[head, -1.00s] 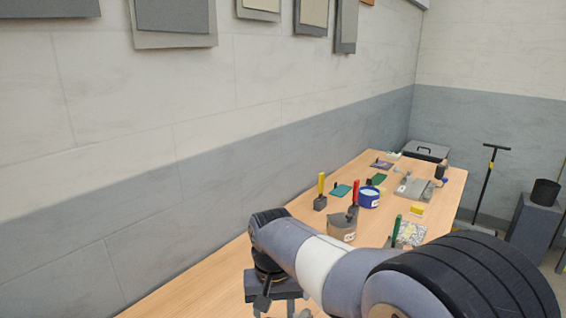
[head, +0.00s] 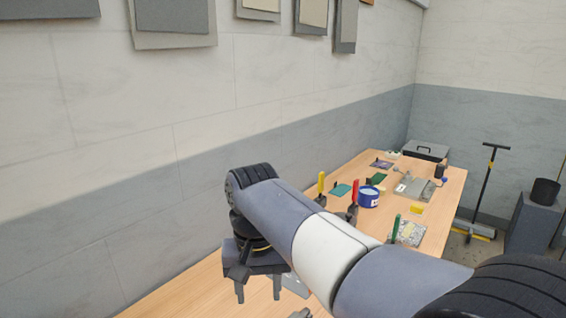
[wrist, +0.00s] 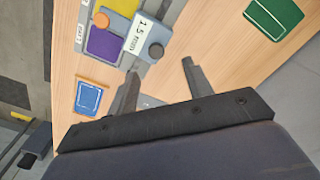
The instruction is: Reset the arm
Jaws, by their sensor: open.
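My arm reaches across the lower part of the head view, with my gripper (head: 258,290) hanging above the near part of the wooden table (head: 190,290). In the wrist view my gripper (wrist: 160,70) shows two grey fingers spread apart with nothing between them. Beyond the fingers lies a grey board with a purple panel (wrist: 103,44), a yellow panel (wrist: 117,8), an orange knob (wrist: 101,20), a dark round knob (wrist: 156,51) and a white label (wrist: 141,33).
A blue card (wrist: 89,97) and a green rectangular piece (wrist: 274,14) lie on the table in the wrist view. Farther along stand a blue tub (head: 369,197), handled tools and a grey case (head: 425,150). The wall (head: 90,150) runs along the table's left side.

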